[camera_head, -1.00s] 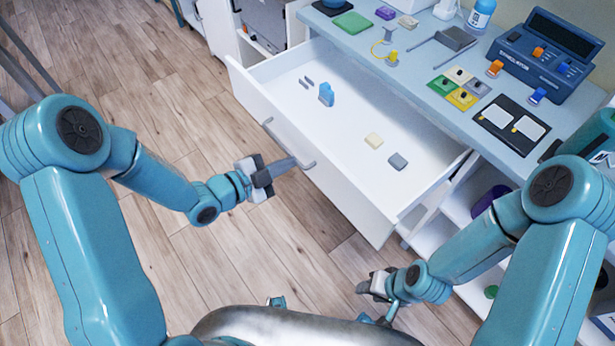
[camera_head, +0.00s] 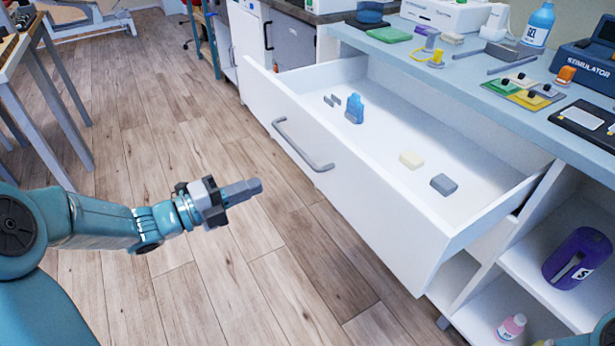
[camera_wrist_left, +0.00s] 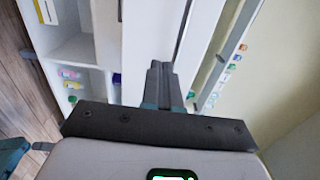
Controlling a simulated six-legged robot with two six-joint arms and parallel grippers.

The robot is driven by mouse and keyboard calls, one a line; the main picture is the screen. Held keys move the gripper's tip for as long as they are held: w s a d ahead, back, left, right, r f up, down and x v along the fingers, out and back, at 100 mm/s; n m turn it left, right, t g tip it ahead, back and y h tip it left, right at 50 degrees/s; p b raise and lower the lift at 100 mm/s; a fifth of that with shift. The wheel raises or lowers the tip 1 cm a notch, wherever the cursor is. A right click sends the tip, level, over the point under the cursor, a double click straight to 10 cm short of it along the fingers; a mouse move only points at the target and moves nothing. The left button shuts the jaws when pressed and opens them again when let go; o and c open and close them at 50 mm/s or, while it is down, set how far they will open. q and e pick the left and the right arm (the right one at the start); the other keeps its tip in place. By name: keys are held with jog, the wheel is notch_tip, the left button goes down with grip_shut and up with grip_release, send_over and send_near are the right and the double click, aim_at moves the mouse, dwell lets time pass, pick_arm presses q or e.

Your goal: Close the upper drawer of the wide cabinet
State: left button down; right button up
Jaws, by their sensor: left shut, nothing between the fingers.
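The upper drawer (camera_head: 362,195) of the wide white cabinet is pulled well out, with a grey bar handle (camera_head: 302,148) on its front. Inside lie a blue item (camera_head: 354,109), a cream block (camera_head: 411,160), a grey block (camera_head: 443,185) and small dark pieces. My left gripper (camera_head: 255,186) is shut and empty, to the left of the drawer front and apart from the handle. Its closed fingers (camera_wrist_left: 162,85) also show in the left wrist view. My right gripper is out of the head view.
The blue-grey cabinet top (camera_head: 470,70) carries a gel bottle (camera_head: 538,25), a stimulator (camera_head: 590,65) and coloured pads. Open shelves on the right hold a purple container (camera_head: 577,258) and a pink bottle (camera_head: 511,327). A table (camera_head: 35,65) stands at left. The wooden floor between is clear.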

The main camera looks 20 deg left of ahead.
aim_at(317, 162)
pick_arm(q)
jog(key=b+x, duration=0.2)
jog(key=x, duration=1.1)
